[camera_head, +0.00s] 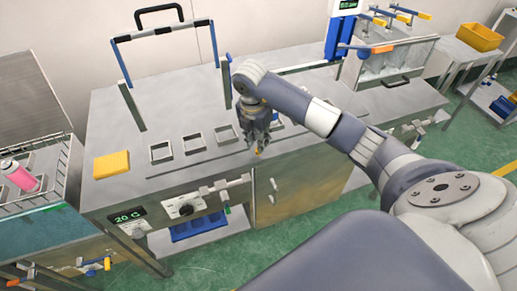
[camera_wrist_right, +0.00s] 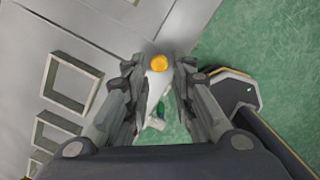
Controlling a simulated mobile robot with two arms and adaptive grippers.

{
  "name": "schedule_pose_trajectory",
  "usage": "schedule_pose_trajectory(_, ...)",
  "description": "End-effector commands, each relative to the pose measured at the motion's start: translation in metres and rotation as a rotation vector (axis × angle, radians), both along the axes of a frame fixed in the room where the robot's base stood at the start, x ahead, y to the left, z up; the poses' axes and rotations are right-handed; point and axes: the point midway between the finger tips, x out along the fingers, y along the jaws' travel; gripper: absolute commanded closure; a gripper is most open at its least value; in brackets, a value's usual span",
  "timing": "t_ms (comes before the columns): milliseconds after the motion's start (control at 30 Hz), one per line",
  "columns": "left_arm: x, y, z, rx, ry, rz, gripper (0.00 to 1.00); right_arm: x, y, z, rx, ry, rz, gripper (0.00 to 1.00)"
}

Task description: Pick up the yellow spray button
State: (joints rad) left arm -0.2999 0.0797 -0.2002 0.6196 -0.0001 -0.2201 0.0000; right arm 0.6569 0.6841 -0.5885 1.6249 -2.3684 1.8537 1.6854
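A small round yellow spray button (camera_wrist_right: 159,63) shows between the fingertips of my right gripper (camera_wrist_right: 158,68) in the right wrist view. Gaps show on both sides of it, and the fingers are apart. What it rests on is not clear; a pale shape lies beneath it. In the head view my right gripper (camera_head: 256,143) points down at the front edge of the grey metal workbench (camera_head: 150,105). A small yellow-orange spot, likely the button (camera_head: 259,150), shows at its fingertips. My left gripper is out of view.
Several square frames (camera_head: 162,152) stand on the bench left of the gripper. A yellow block (camera_head: 111,164) lies at the bench's left end. A pink can (camera_head: 20,176) lies in a wire rack at far left. Valve handles (camera_head: 225,205) stick out of the bench front.

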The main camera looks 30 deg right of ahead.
Motion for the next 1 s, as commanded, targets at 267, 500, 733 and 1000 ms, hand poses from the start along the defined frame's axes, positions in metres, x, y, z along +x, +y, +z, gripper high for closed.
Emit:
schedule_pose_trajectory(267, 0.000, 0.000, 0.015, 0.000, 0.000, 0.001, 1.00, 0.001, -0.001, -0.034, 0.001, 0.002, 0.001, 0.77)
schedule_pose_trajectory(500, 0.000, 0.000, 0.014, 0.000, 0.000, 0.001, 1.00, 0.001, -0.001, -0.037, 0.001, 0.000, 0.001, 0.77)
schedule_pose_trajectory(733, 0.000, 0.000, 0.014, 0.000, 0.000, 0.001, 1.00, 0.001, -0.001, -0.036, 0.001, 0.000, 0.001, 0.91)
schedule_pose_trajectory(1000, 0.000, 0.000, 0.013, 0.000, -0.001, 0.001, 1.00, 0.001, -0.001, -0.036, 0.001, 0.000, 0.001, 0.91)
